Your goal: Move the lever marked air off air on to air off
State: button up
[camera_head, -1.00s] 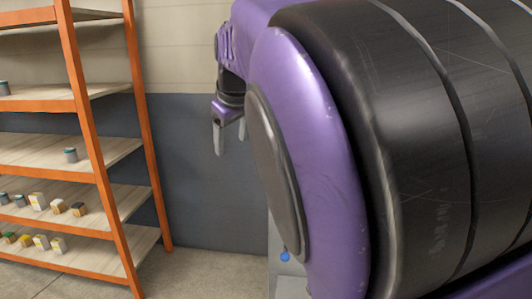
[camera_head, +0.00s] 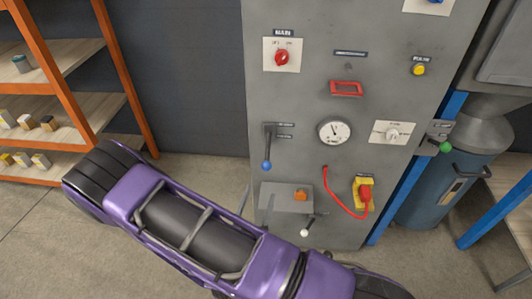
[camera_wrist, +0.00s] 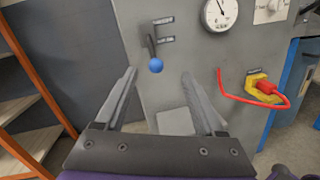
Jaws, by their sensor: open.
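A lever with a blue ball knob (camera_head: 267,150) is on the grey panel, below the main switch and left of the gauge. Its dark handle hangs down from a pivot, with two small label plates to its right, too small to read surely. In the wrist view the blue-knobbed lever (camera_wrist: 155,62) shows between and beyond the fingertips. My gripper (camera_wrist: 160,76) is open and empty, apart from the lever. In the head view my gripper (camera_head: 256,205) is in front of the panel, below the blue knob.
A small grey plate (camera_head: 280,197) is below the blue lever. Orange shelving (camera_head: 113,72) stands left.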

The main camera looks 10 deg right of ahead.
aim_at(268, 160)
jog(key=shift+n+y, duration=0.5)
jog(key=shift+y, duration=0.4)
jog(key=x, duration=0.5)
jog(key=f+x, duration=0.1)
jog(key=x, duration=0.5)
jog(key=f+x, duration=0.1)
jog(key=x, duration=0.4)
jog(key=shift+w+f+b, duration=0.1)
jog(key=shift+w+b, duration=0.2)
jog(key=shift+b, duration=0.1)
grip_shut()
